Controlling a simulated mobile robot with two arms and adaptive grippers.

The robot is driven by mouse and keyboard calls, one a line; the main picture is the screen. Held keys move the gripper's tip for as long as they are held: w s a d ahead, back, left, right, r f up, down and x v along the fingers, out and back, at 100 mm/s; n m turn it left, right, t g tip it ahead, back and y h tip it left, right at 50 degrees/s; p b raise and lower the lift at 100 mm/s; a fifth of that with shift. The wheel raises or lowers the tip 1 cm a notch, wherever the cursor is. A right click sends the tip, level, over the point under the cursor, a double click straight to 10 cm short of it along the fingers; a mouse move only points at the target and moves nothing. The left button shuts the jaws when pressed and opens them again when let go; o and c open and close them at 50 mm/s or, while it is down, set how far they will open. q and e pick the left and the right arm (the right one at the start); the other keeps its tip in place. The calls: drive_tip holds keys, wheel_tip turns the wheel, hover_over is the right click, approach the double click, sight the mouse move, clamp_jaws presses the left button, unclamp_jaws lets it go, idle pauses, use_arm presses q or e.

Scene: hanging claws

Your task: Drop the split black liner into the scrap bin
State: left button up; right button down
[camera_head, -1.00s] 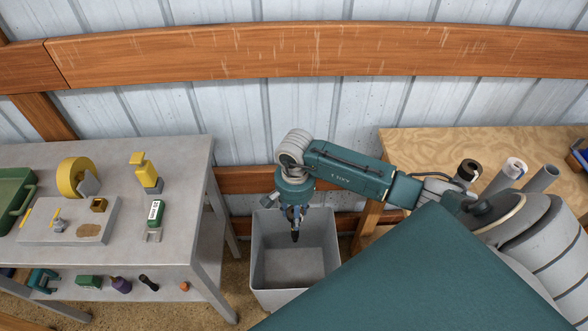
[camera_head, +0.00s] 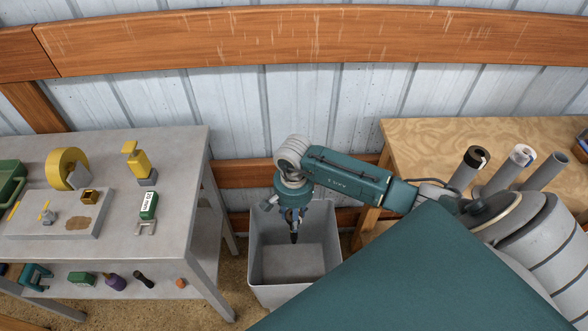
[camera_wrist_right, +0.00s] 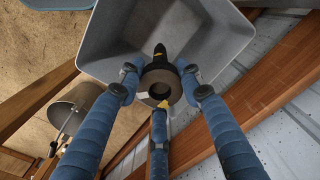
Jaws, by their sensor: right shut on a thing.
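A black, tapered piece (camera_head: 293,237) with a thick dark ring around a hole hangs in my right gripper (camera_head: 291,212). I take it for the black liner (camera_wrist_right: 160,84); its split cannot be made out. The blue fingers of my right gripper (camera_wrist_right: 160,90) are shut around it in the wrist view. A yellow mark shows near its far tip. The open grey scrap bin (camera_head: 332,262) stands on the floor below, and the gripper is over its mouth, toward the back. The bin's visible inside looks empty. My left gripper is in neither view.
A grey metal table (camera_head: 185,165) with a yellow tape dispenser, a yellow bottle and small parts stands left of the bin. A wooden table (camera_head: 420,140) stands to the right, with several grey tubes (camera_head: 540,172) near it. A corrugated wall (camera_head: 240,110) is behind.

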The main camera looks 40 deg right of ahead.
sight(294, 238)
wheel_tip(294, 238, down, 2)
drive_tip(key=shift+f+b, duration=0.15)
drive_tip(key=shift+b, duration=0.65)
wheel_tip(294, 238, down, 5)
drive_tip(key=b, duration=0.4)
drive_tip(key=shift+b, duration=0.4)
wheel_tip(294, 238, down, 7)
drive_tip(key=b, duration=0.6)
drive_tip(key=shift+b, duration=0.3)
drive_tip(key=shift+f, duration=0.25)
